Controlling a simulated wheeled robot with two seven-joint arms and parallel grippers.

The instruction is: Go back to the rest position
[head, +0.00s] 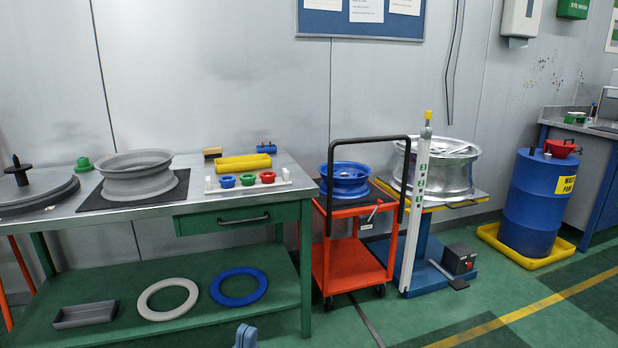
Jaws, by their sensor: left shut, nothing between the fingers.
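My left gripper (245,335) shows only as a small blue-grey tip at the bottom edge of the head view. It is shut and empty, in front of the green workbench (222,307) and apart from everything. The rest of the left arm is out of the picture. My right gripper is not in view. A grey wheel rim (138,173) lies on a black mat on the bench top. A blue wheel rim (345,182) sits on the orange cart (352,268). A larger silver rim (447,168) rests on a lift table at the right.
A rack with coloured rings (248,182) and a yellow part (243,162) lie on the bench. A grey ring (148,304), blue ring (218,293) and tray (85,314) lie on its shelf. A blue drum (535,205) stands right. Floor at front right is clear.

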